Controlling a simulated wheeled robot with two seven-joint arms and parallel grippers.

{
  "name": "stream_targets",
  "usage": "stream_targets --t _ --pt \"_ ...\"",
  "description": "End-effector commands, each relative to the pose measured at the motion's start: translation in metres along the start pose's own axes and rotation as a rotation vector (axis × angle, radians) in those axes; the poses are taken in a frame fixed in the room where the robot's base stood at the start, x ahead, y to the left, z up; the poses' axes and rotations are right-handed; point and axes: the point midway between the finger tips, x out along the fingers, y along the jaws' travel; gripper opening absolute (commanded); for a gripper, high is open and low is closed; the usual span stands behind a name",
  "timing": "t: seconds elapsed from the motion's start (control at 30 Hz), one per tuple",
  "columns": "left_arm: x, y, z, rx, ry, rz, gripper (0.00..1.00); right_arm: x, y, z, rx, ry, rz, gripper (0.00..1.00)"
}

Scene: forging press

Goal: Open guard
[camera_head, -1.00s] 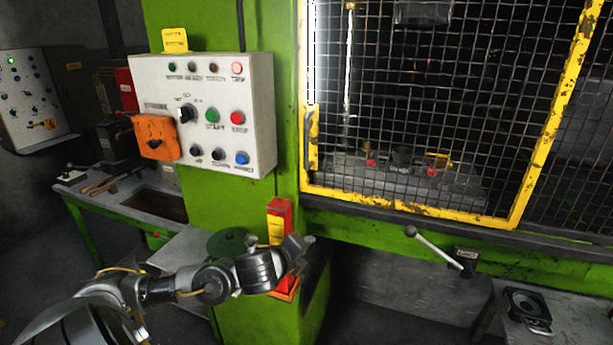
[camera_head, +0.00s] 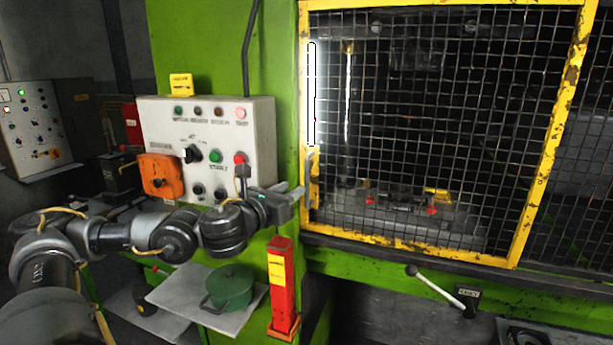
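The guard (camera_head: 545,165) is a yellow-framed wire mesh door on the front of the green press. It looks closed, with dark tooling behind the mesh. Its grey handle (camera_head: 309,178) is upright on the lower part of the left frame post. My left arm reaches across from the left, below the control box. My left gripper (camera_head: 298,196) is at the handle, just to its left and near its lower end. I cannot tell whether the fingers touch the handle or whether they are apart. My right gripper is not in view.
The white control box (camera_head: 261,140) with buttons and an orange switch is just above my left arm. A red post (camera_head: 281,290) stands below the gripper. A green pot (camera_head: 232,288) sits on a grey shelf. A lever (camera_head: 437,285) sticks out below the guard.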

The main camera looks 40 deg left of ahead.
Motion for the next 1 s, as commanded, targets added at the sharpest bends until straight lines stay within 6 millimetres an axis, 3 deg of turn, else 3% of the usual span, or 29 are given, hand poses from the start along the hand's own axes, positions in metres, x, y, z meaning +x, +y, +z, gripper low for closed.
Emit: stream_targets --t 0.2,0.4,0.6,0.87,1.0 --pt "0.042 0.0 0.005 -0.006 0.001 0.002 0.31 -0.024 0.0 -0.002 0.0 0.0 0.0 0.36" --pt "0.07 0.0 0.003 -0.005 0.001 0.002 0.31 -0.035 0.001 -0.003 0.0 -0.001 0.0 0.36" --pt "0.081 0.0 0.001 -0.002 0.0 0.0 0.31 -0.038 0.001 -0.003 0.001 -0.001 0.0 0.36" --pt "0.082 0.0 0.0 -0.001 0.0 0.0 0.31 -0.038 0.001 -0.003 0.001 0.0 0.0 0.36" --pt "0.082 0.0 0.0 -0.001 0.001 0.001 0.13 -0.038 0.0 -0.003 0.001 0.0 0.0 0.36"
